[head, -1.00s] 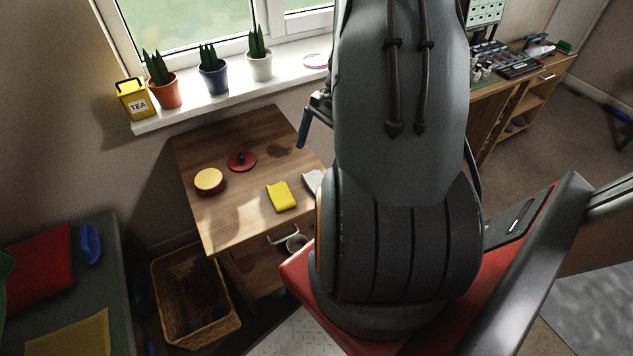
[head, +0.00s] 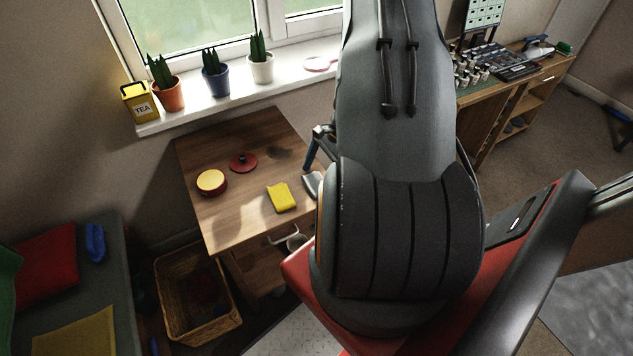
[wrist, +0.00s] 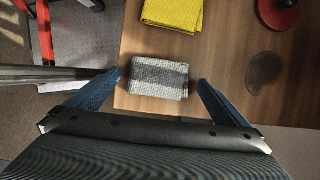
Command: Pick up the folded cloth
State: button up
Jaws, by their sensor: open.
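The folded cloth (wrist: 160,78) is grey and white with a knit-like texture. In the wrist view it lies near the table's edge, between and ahead of my gripper's fingertips. In the head view only part of the cloth (head: 311,184) shows, beside my arm, which hides the rest. My gripper (wrist: 157,80) is open, with one blue finger on each side of the cloth and no visible contact. In the head view a blue finger (head: 310,154) shows above the cloth's end of the table. The height of the fingers over the table is hard to tell.
A yellow cloth (wrist: 173,12) lies close by on the wooden table (head: 225,228). A red lid (head: 243,162) and a red pot with a yellow top (head: 211,182) stand farther left. A wicker basket (head: 232,322) is on the floor below. Potted plants line the windowsill.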

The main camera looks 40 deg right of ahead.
aim_at(319, 179)
jog(key=shift+f, duration=0.15)
jog(key=c, duration=1.2)
notch_tip(319, 179, up, 10)
jog(key=b, duration=0.2)
